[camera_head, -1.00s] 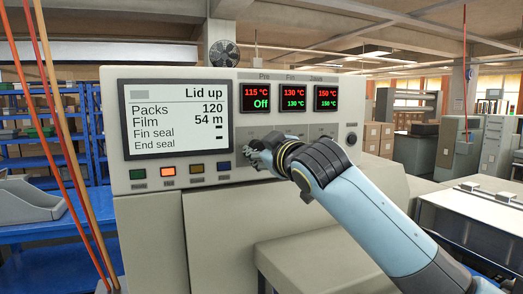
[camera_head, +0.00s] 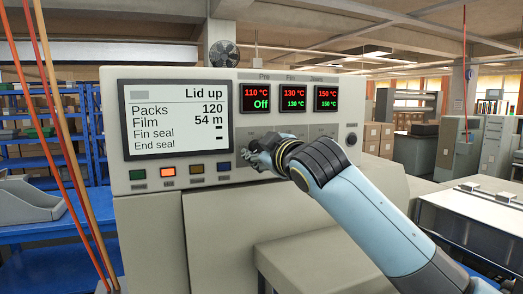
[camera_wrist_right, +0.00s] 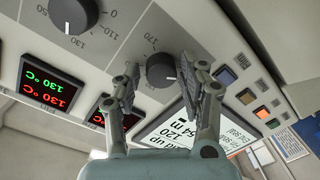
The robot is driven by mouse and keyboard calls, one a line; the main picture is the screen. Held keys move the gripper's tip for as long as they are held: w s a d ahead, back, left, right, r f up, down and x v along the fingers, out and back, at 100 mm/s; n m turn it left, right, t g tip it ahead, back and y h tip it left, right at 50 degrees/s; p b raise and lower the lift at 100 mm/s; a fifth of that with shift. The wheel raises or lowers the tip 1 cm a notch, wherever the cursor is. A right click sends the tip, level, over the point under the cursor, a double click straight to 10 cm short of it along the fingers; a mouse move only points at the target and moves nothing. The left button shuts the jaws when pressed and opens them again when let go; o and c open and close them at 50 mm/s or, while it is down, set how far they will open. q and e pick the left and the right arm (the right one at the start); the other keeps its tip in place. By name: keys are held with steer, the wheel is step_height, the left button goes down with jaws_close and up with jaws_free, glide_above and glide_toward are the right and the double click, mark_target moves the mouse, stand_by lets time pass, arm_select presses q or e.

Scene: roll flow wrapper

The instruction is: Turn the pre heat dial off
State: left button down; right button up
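The pre heat display (camera_head: 260,98) on the machine's panel reads 110 °C in red above "Off" in green. My right gripper (camera_head: 256,153) is at the panel below this display, and its fingers hide the pre heat dial in the head view. In the right wrist view the dark dial (camera_wrist_right: 160,70) shows between the two fingertips. My right gripper (camera_wrist_right: 160,72) is open there, with one finger on each side of the dial and a visible gap on the left side. Whether the right-hand finger touches it I cannot tell. My left gripper is not in view.
The Fin display (camera_head: 293,97) and the Jaws display (camera_head: 325,98) sit to the right. Another dial (camera_wrist_right: 73,14) is close by in the right wrist view. The large screen (camera_head: 178,118) reads "Lid up", with several coloured buttons (camera_head: 168,172) below it.

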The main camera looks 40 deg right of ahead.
steer(key=shift+o, duration=0.7)
steer(key=shift+f, duration=0.1)
steer(key=shift+s, duration=0.25)
steer(key=v, duration=1.1)
steer(key=shift+s, duration=0.25)
steer(key=shift+a, duration=0.1)
